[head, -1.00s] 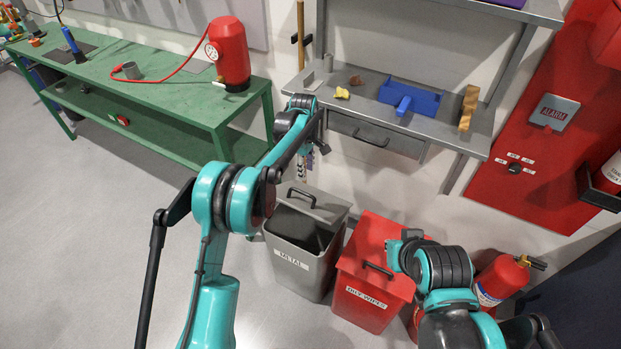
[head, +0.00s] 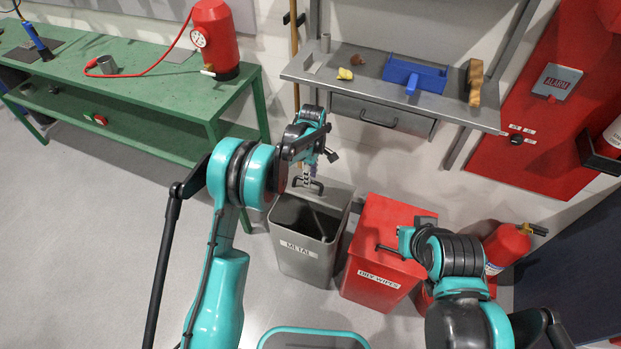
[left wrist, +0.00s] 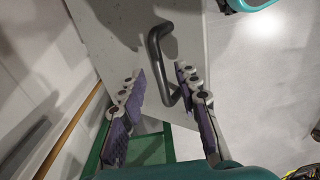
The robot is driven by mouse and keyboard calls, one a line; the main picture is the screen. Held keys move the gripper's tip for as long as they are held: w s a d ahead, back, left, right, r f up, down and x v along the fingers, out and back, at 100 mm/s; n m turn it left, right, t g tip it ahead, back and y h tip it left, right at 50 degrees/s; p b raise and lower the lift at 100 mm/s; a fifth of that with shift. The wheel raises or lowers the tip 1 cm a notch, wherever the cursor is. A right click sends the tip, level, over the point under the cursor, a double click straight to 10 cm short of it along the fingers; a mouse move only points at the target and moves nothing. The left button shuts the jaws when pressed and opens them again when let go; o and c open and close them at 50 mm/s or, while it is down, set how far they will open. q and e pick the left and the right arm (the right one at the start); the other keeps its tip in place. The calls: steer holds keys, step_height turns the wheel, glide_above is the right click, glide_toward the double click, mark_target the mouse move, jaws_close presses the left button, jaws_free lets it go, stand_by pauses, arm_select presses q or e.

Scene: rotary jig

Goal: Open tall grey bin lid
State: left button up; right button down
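The tall grey bin (head: 303,262), labelled METAL, stands on the floor with its dark opening showing. Its lid (head: 340,194) is raised at the back edge, tilted up; how far is hard to tell. The dark bar handle (head: 317,187) is on the lid. My left gripper (head: 307,178) is at the handle, partly hidden by its own arm. In the left wrist view the gripper (left wrist: 166,100) is open, fingers apart. The handle (left wrist: 158,42) runs into the gap, its lower end close to the right finger; the lid (left wrist: 115,45) lies behind it.
A red bin (head: 376,278) labelled OILY WIPES stands right beside the grey bin, near my right arm. A fire extinguisher (head: 507,247) is further right. A grey shelf (head: 330,72) with a drawer overhangs behind. A green bench (head: 150,95) is at left; the left floor is clear.

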arm_select(q)
steer(key=shift+f, duration=0.15)
jaws_close()
steer(key=w+d+r+p, duration=0.1)
steer(key=w+r+p, duration=0.1)
steer(key=w, duration=0.3)
steer(key=shift+d+r, duration=0.35)
steer(key=shift+r, duration=0.4)
steer(key=shift+w, duration=0.1)
